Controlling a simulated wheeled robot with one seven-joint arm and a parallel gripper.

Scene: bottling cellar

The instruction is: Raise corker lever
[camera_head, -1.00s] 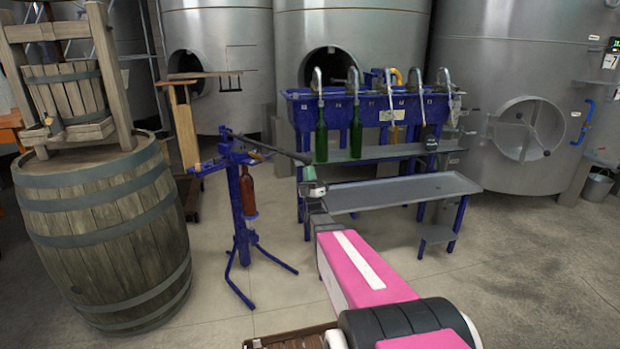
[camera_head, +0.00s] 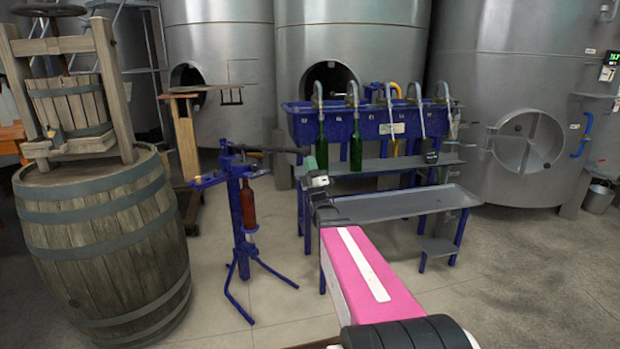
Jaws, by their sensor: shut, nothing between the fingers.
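The corker (camera_head: 240,230) is a blue floor stand on splayed legs, left of centre. A dark red-brown bottle (camera_head: 248,206) stands upright in it. Its dark lever (camera_head: 275,150) runs from the corker's top to the right, about level, and ends near my gripper. My gripper (camera_head: 309,163) is shut with nothing between the fingers, at or just below the lever's free end. The view is too small to tell whether they touch.
A blue filler (camera_head: 372,122) with green bottles (camera_head: 355,150) stands behind my arm, with a grey shelf (camera_head: 410,203) below. A barrel (camera_head: 105,240) bearing a wooden press (camera_head: 75,100) is at left. Steel tanks line the back. Floor at lower right is clear.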

